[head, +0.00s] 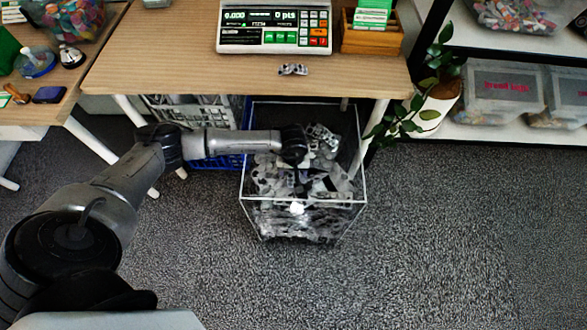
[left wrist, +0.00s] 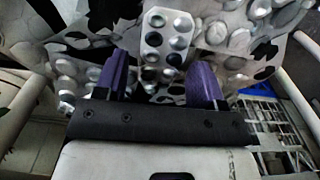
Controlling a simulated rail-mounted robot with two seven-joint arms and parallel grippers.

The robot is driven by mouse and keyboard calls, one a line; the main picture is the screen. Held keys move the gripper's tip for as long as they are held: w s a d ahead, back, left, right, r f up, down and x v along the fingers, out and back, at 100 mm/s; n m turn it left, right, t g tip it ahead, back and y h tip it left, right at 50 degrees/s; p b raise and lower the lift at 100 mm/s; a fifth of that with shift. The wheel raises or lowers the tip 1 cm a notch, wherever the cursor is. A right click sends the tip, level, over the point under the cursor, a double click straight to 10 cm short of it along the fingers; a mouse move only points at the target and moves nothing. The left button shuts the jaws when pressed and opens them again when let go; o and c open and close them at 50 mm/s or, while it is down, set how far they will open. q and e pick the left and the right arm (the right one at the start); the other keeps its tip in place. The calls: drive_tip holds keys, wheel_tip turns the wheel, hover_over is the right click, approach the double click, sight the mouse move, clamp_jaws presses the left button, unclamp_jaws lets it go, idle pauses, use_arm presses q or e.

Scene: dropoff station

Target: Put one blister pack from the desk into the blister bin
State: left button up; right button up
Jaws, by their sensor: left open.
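The blister bin (head: 246,205) is a clear, open-topped box on the floor at the desk's front edge, holding many silver blister packs. My left gripper (head: 296,160) is over the bin's opening in the head view, its fingers hard to make out there. In the left wrist view its two purple fingers (left wrist: 161,68) are apart. A blister pack (left wrist: 166,36) shows between and beyond them, amid other packs; I cannot tell whether it touches a finger. One small blister pack (head: 292,69) lies on the desk (head: 180,65) near its front edge. My right gripper is not in view.
A counting scale (head: 274,27) and a wooden box with green-and-white packs (head: 371,36) stand on the desk. A white basket (head: 190,112) sits under it. A potted plant (head: 436,105) and shelf with clear tubs (head: 500,90) are at right. The carpet in front is clear.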

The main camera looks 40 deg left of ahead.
use_arm(q)
wheel_tip(320, 180, up, 12)
drive_tip(key=p, duration=0.5)
drive_tip(key=shift+r, duration=0.15)
